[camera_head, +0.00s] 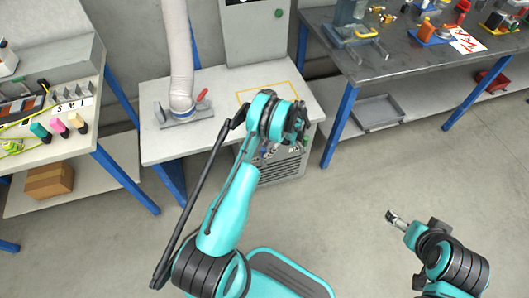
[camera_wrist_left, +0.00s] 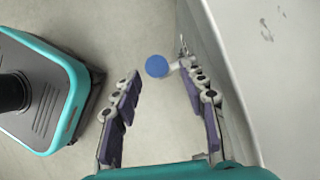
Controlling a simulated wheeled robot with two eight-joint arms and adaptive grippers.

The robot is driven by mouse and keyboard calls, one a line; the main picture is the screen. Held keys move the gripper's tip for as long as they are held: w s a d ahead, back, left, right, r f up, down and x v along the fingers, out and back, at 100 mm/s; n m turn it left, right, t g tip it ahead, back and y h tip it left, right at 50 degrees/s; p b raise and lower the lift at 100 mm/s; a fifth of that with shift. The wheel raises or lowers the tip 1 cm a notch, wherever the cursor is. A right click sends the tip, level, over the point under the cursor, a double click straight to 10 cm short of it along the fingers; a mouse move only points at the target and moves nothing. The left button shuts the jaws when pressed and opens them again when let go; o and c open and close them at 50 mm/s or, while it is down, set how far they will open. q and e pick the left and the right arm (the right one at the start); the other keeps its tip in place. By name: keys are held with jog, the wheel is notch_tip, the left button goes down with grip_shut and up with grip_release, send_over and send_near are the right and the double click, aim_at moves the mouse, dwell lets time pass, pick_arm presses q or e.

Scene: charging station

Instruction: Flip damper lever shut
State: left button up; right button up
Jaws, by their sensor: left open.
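The damper lever (camera_head: 202,95) is a small red handle at the right side of the blue collar at the foot of a pale flexible duct (camera_head: 180,60). The lever slants up to the right. My left gripper (camera_head: 268,154) is by the right part of the bench front, to the right of and nearer than the lever, partly hidden by my arm. In the left wrist view the gripper (camera_wrist_left: 159,70) is open and empty, with purple pads apart. The lever does not show there. My right gripper (camera_head: 396,217) is over the floor at right; its jaw opening is too small to judge.
The duct stands on a grey plate on a light bench (camera_head: 155,92). A grey cabinet (camera_head: 285,165) is under the bench. A blue disc (camera_wrist_left: 157,66) shows between the fingertips in the wrist view. Tables with tools stand left and right. The floor in front is clear.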

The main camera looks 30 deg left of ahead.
pick_arm(q)
jog(key=v, duration=0.8)
jog(key=s+d+r+n+t+h, duration=0.1)
jog(key=s+d+r+n+t, duration=0.2)
jog(key=r, duration=0.9)
jog(key=s+d+r+n+t+h, duration=0.15)
jog(key=s+d+r, duration=0.25)
jog(key=r, duration=0.8)
jog(key=s+d+r+n+t+h, duration=0.1)
jog(key=s+d+r+n+t, duration=0.1)
jog(key=s, duration=0.6)
jog(key=s+d+r+n+t, duration=0.3)
jog(key=s+d, duration=0.3)
jog(key=s, duration=0.3)
jog(key=shift+s+r+n+t+h, duration=0.25)
jog(key=shift+r+n+t+h, duration=0.1)
jog(key=shift+n+t, duration=0.1)
